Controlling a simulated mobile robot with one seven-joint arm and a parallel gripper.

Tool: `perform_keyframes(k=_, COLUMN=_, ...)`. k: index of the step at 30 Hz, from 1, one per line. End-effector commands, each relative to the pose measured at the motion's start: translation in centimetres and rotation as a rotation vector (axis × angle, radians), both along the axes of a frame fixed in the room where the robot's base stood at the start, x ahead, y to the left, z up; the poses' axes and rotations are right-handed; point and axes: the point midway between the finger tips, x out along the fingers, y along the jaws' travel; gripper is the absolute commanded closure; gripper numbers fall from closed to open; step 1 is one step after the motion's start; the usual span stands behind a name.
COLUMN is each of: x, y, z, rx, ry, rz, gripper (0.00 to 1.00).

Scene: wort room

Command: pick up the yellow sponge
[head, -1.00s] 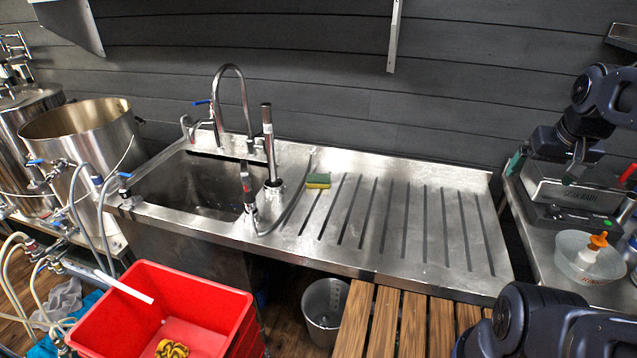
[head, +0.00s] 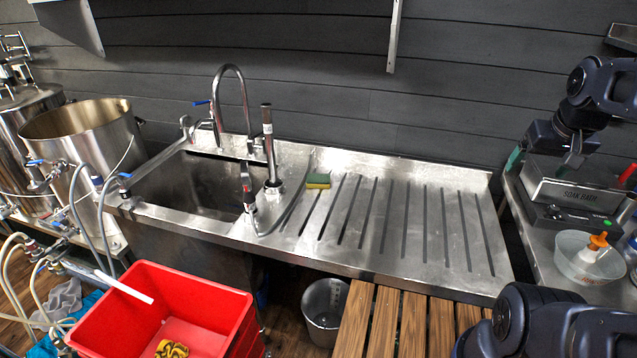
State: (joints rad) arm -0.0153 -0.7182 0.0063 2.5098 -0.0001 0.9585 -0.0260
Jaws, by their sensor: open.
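The yellow sponge (head: 318,182) has a green top layer and lies on the steel drainboard (head: 405,215), near its left end, just right of the sink. My gripper (head: 568,160) is at the far right, well away from the sponge, above a boxed device on the right-hand bench. It is open, with nothing seen between its fingers. The fingers are small and dark, and their tips are hard to make out against the box.
A tall faucet (head: 243,100) and an upright pipe (head: 268,140) stand left of the sponge. A slatted wooden top (head: 385,325), a red crate (head: 225,310) and a metal bucket (head: 318,330) are in front. A clear bowl (head: 575,270) sits on the right bench. The drainboard's right part is bare.

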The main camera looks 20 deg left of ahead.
Motion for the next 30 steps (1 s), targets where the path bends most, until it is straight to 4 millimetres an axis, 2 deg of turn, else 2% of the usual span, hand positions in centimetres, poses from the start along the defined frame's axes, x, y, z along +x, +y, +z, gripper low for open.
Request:
perform_keyframes(k=8, x=6.4, y=3.2, z=2.0, rx=-0.056, ry=0.049, rz=0.198, gripper=0.15)
perform_keyframes(k=16, x=13.0, y=7.8, z=2.7, rx=-0.112, ry=0.091, rz=0.406, gripper=0.15)
perform_keyframes(k=23, x=18.3, y=12.7, z=2.2, rx=-0.156, ry=0.125, rz=0.585, gripper=0.15)
perform_keyframes(k=30, x=23.3, y=18.9, z=0.5, rx=-0.197, ry=0.157, rz=0.774, gripper=0.15)
